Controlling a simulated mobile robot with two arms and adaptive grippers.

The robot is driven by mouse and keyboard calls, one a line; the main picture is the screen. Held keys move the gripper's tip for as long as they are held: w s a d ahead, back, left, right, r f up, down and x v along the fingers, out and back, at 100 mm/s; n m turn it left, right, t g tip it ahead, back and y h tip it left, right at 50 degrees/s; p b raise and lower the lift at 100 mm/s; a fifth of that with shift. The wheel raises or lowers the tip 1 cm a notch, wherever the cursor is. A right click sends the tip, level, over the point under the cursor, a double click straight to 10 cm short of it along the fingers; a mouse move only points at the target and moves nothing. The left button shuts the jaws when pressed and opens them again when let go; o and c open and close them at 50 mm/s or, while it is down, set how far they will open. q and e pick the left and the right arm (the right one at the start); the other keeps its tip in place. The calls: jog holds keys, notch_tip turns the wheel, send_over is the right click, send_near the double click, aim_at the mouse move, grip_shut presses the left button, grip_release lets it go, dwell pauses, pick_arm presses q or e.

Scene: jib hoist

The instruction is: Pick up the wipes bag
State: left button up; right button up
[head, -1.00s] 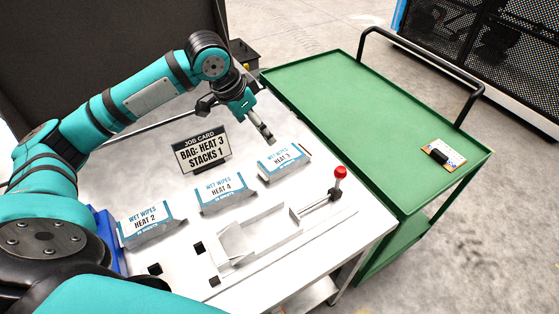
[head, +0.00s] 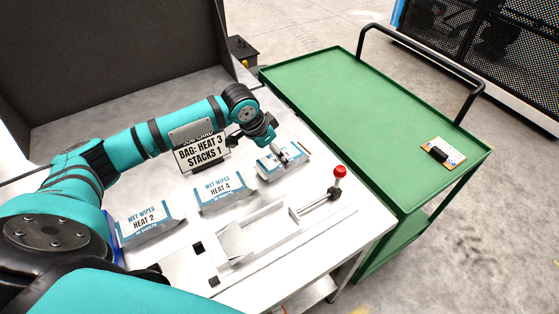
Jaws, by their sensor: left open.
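Several white and blue wet wipes bags lie in a row on the pale table. The right one (head: 293,165), labelled HEAT 3 in the earlier frame, is now partly covered by my left gripper (head: 283,156). The left gripper is open, its fingers pointing down at this bag; I cannot tell whether they touch it. The HEAT 4 bag (head: 220,190) lies in the middle and the HEAT 2 bag (head: 146,222) at the left. A job card (head: 203,152) reads "BAG: HEAT 3, STACKS 1". My right gripper is not in view.
A metal tray fixture (head: 265,232) with a red-knobbed lever (head: 340,172) sits at the table's front. A green cart (head: 375,120) stands to the right, mostly clear, with a clipboard (head: 443,154) on it. A dark panel (head: 110,60) rises behind the table.

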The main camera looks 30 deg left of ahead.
pick_arm(q)
jog(key=p+x, duration=0.1)
jog(key=x, duration=0.3)
jog(key=shift+w+d+f, duration=0.15)
jog(key=shift+f, duration=0.15)
jog(key=c, duration=1.2)
jog(key=shift+r, duration=0.1)
